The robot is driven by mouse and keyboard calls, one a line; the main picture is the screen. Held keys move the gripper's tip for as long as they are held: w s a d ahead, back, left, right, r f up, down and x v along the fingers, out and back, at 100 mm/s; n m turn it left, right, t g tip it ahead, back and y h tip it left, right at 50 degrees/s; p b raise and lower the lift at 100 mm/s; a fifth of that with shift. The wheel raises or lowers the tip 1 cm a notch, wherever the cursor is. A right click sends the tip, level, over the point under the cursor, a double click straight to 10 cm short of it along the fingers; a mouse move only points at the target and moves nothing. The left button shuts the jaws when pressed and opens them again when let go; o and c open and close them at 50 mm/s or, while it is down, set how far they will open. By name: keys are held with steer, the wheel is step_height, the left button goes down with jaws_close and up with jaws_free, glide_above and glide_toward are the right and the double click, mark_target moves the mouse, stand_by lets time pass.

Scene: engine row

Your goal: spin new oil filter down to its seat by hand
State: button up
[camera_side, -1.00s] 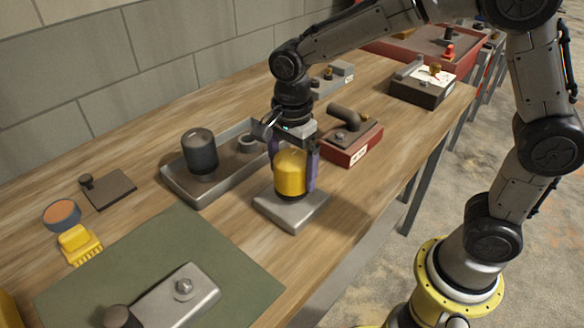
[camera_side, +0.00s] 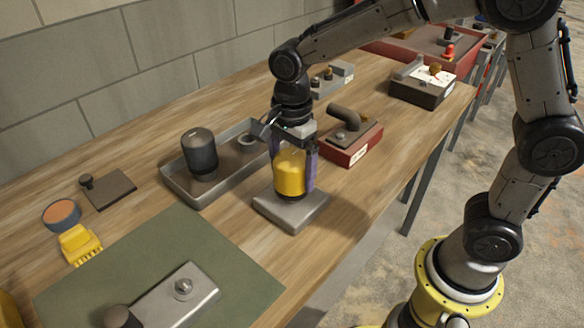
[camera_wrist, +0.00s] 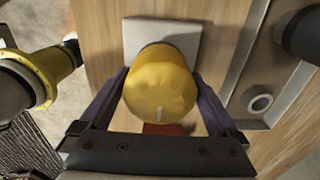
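The new oil filter is a yellow canister (camera_side: 290,174) standing upright on a square grey metal block (camera_side: 305,212). I cannot tell whether it touches its seat, as its lower edge is dark. My gripper (camera_side: 293,172) comes straight down from above, with one purple finger on each side of the filter. In the wrist view the yellow filter (camera_wrist: 160,85) sits between the two fingers (camera_wrist: 158,108), its domed top towards the camera with a pale mark near one edge. Both fingers lie close against its sides.
A metal tray (camera_side: 178,187) behind holds a dark canister (camera_side: 199,153) and a grey ring (camera_side: 247,140). A red block with a dark pipe (camera_side: 352,143) stands close to the right. A green mat (camera_side: 130,262) with a metal part (camera_side: 178,297) lies front left. A yellow brush (camera_side: 79,244) lies left.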

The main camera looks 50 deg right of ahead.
steer(key=shift+r, duration=0.1)
step_height(320, 180, up, 14)
steer(key=s+d+r+t, duration=0.1)
steer(key=s+d+r, duration=0.3)
steer(key=s+d+f+n+t, duration=0.2)
steer(key=s+d+f+n, duration=0.1)
steer(key=s+f+n, duration=0.2)
steer(key=s+d+f+n+t, duration=0.2)
steer(key=s+f+n, duration=0.3)
steer(key=s+n, duration=0.4)
steer(key=shift+s+d+n+t, duration=0.3)
steer(key=shift+d+n, duration=0.2)
steer(key=shift+n, duration=1.6)
